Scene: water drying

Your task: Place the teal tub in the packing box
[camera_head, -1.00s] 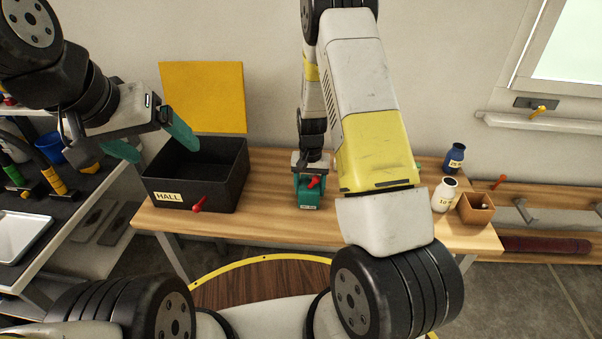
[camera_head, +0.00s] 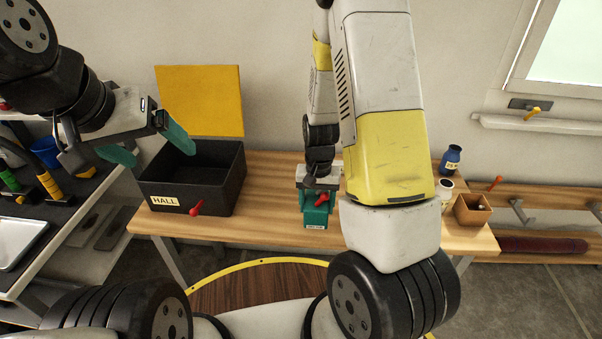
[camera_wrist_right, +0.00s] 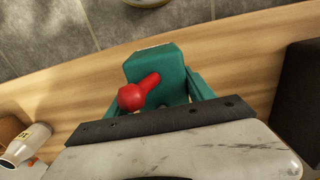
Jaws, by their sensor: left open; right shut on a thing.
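The teal tub (camera_head: 316,214), with a red knob and a small pale label, is at the middle of the wooden table near its front edge. My right gripper (camera_head: 318,190) is shut on it from above. In the right wrist view the tub (camera_wrist_right: 155,66) is between the teal fingers of my right gripper (camera_wrist_right: 155,92). I cannot tell whether its base touches the table. The black packing box (camera_head: 212,204), labelled HALL, stands open to the left. My left gripper (camera_head: 150,145) is open and empty above the box's left side.
A yellow panel (camera_head: 200,100) stands behind the box. A blue bottle (camera_head: 451,158), a white bottle (camera_head: 445,192) and a small brown bin (camera_head: 473,210) are at the table's right. The tabletop (camera_head: 268,195) between box and tub is clear. A dark shelf with tools is at far left.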

